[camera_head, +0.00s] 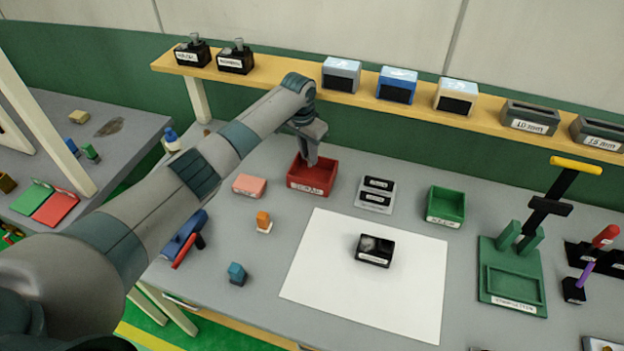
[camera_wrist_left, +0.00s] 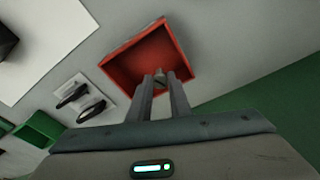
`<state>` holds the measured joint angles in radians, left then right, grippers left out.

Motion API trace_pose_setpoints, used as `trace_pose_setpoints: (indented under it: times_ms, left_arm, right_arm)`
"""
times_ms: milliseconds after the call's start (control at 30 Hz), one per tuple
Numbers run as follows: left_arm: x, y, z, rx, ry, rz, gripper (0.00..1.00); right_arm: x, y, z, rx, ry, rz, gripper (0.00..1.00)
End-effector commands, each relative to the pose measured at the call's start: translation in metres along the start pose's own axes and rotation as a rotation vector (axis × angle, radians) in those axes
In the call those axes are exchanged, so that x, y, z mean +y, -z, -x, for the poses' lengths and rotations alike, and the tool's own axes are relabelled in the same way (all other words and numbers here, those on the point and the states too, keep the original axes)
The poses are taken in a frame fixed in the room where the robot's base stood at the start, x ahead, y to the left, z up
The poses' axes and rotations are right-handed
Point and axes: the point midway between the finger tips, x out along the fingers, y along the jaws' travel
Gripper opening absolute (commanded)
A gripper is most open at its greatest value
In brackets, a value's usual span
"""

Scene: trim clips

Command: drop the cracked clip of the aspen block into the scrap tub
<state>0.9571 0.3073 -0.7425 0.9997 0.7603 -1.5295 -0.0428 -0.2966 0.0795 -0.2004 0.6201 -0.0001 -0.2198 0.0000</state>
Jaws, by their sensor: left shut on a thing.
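The red scrap tub (camera_head: 313,175) stands on the grey bench, its white label facing front. My left gripper (camera_head: 309,160) is over the tub, fingers pointing down. In the left wrist view, the fingertips (camera_wrist_left: 160,80) are in front of the tub (camera_wrist_left: 122,68), shut on a small greyish clip (camera_wrist_left: 159,84), mostly hidden between them. I cannot see a crack on it. A black block with a pale patch on top and a white label (camera_head: 374,251) sits on the white sheet (camera_head: 330,290); its label is too small to read. My right gripper is not in view.
A grey tray with two dark labelled pieces (camera_head: 375,195) and a green bin (camera_head: 446,206) stand right of the tub. A pink block (camera_head: 249,185) is at its left. A green press (camera_head: 512,275) stands right, and a shelf (camera_head: 290,84) runs behind.

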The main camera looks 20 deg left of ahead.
Motion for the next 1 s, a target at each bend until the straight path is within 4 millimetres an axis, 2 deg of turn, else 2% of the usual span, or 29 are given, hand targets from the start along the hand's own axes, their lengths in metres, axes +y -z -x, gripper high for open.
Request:
trace_pose_setpoints:
  times_ms: [333, 367, 400, 433, 767, 1000]
  left_arm:
    - [0.0, -0.001, -0.002, -0.002, -0.001, 0.0, 0.0]
    - [0.0, -0.001, -0.002, -0.002, -0.001, 0.0, 0.25]
    - [0.0, -0.001, -0.002, -0.002, -0.001, 0.0, 0.34]
    - [0.0, -0.001, -0.002, -0.002, -0.001, 0.0, 0.4]
    - [0.0, -0.001, -0.001, -0.002, -0.001, 0.0, 0.4]
    - [0.0, -0.001, 0.008, -0.003, -0.001, 0.0, 0.4]
  right_arm:
    - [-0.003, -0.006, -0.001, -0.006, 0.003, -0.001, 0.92]
    - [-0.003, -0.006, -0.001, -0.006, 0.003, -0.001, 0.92]
    - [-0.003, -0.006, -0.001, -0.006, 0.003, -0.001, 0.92]
    - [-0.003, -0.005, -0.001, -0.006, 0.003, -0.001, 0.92]
    - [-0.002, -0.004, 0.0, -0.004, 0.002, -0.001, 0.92]
    - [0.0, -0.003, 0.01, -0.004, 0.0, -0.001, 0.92]
